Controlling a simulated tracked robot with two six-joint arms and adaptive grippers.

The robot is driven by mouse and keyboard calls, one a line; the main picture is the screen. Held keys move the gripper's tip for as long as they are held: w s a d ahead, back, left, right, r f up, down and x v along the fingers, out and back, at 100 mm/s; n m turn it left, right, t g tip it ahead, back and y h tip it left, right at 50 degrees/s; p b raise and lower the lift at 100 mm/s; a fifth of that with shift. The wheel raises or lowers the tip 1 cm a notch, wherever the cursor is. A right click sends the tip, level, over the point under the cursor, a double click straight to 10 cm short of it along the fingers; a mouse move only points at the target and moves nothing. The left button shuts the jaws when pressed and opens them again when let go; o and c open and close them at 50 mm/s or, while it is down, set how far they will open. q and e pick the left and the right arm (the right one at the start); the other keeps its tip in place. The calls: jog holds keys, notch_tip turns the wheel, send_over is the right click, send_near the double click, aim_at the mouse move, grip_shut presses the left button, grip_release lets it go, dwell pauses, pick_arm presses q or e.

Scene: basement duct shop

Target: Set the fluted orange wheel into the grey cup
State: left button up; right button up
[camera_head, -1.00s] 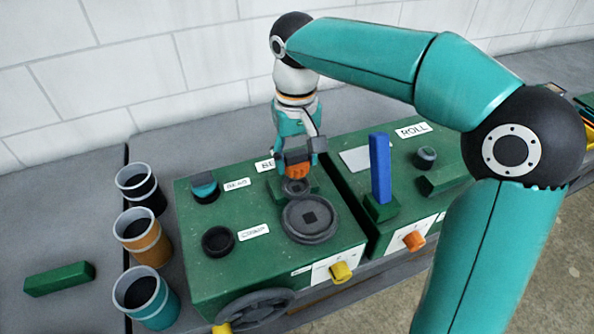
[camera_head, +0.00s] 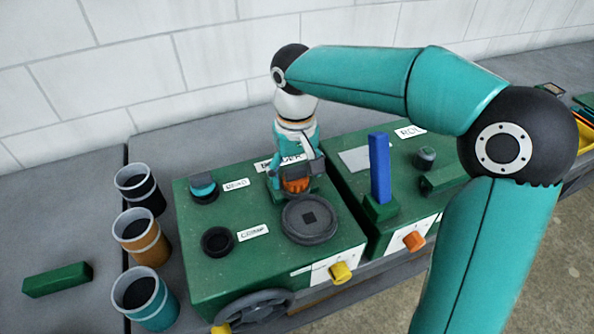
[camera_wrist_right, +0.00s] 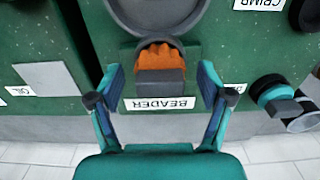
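The fluted orange wheel (camera_head: 296,185), with a grey block on top, stands upright on the beader machine just behind the large grey disc. It also shows in the right wrist view (camera_wrist_right: 160,55). It is at the spot of the small grey cup, which it now almost wholly covers; I cannot tell how deep it sits. My right gripper (camera_wrist_right: 160,72) is over the wheel. Its two fingers are spread wide, one on each side, with clear gaps to the grey block. My left gripper is not in view.
The large grey disc (camera_head: 310,219) lies just in front. A teal-topped knob (camera_head: 204,190) and a black ring (camera_head: 217,241) are to the left on the green beader box (camera_head: 262,262). A blue upright bar (camera_head: 380,168) stands to the right. Three canisters (camera_head: 145,297) stand at the left.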

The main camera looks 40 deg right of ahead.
aim_at(296, 170)
notch_tip(296, 170, up, 12)
jog(key=p, duration=0.1)
jog(key=shift+r, duration=0.15)
dwell(0.6)
dwell(0.4)
